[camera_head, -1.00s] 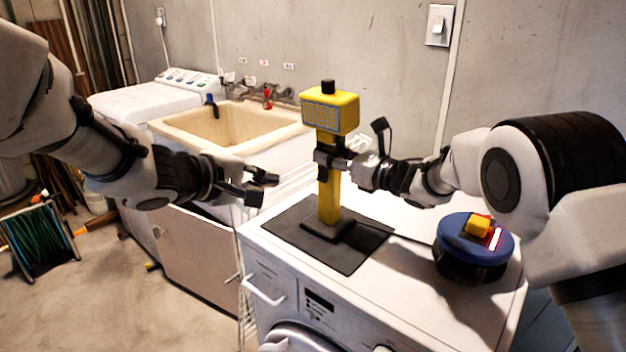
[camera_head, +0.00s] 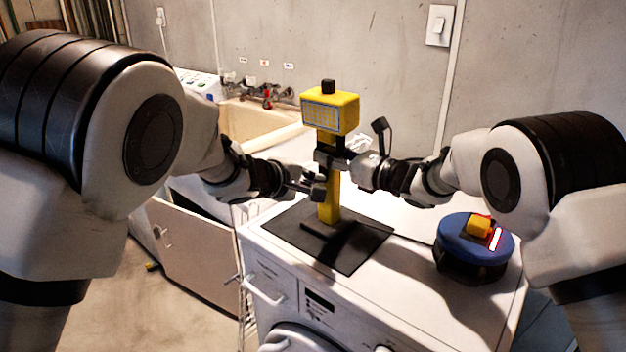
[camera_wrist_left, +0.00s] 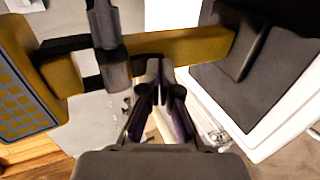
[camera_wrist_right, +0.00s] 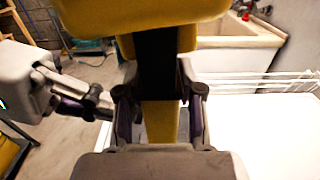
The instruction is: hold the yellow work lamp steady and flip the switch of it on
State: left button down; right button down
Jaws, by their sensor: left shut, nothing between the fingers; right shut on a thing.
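The yellow work lamp (camera_head: 330,112) stands upright on a dark mat (camera_head: 290,236) on top of the white washing machine. It has a gridded lamp head, a black knob on top and a yellow post with a dark grip section. My right gripper (camera_head: 335,158) is shut around the dark part of the post below the head; the right wrist view shows the fingers on either side of the post (camera_wrist_right: 160,122). My left gripper (camera_head: 318,188) is shut and empty, close beside the post on its left. In the left wrist view its fingertips (camera_wrist_left: 160,85) are at the yellow post. I cannot make out the switch.
A blue round object (camera_head: 455,232) with a yellow block on it sits on the washing machine (camera_head: 400,290) at right. A beige sink (camera_head: 240,118) is behind at left. A wall switch (camera_head: 438,25) is on the concrete wall.

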pick_arm(q)
jog(key=shift+w+d+f, duration=0.15)
dwell(0.3)
jog(key=shift+r, duration=0.8)
jog(key=v, duration=1.4)
